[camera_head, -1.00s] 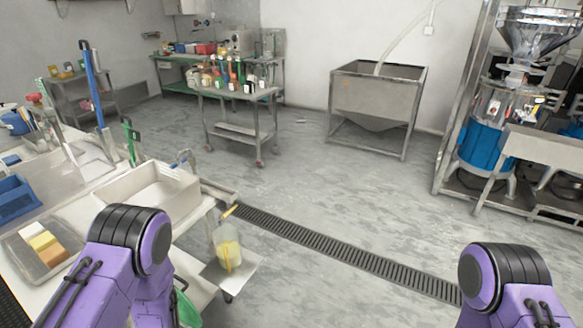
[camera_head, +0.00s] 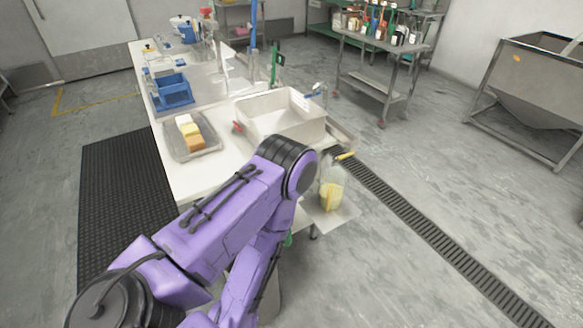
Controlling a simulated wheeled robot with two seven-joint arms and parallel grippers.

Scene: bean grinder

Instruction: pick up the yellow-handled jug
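The yellow-handled jug (camera_head: 331,191) is a clear container with yellowish contents. It stands upright on a small metal shelf (camera_head: 343,211) at the end of the white table. Its yellow handle (camera_head: 346,155) sticks out at the top right. My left arm reaches up from the bottom of the head view, and its elbow is just left of the jug. My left gripper is hidden below or behind the arm. My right gripper and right arm are out of the view.
A white table (camera_head: 166,153) holds a deep white basin (camera_head: 253,106), a grey tray (camera_head: 177,152) with coloured blocks and a blue crate (camera_head: 171,91). A black mat (camera_head: 115,185) lies left. A drain grate (camera_head: 420,225) crosses open floor at right. A metal cart (camera_head: 374,80) stands behind.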

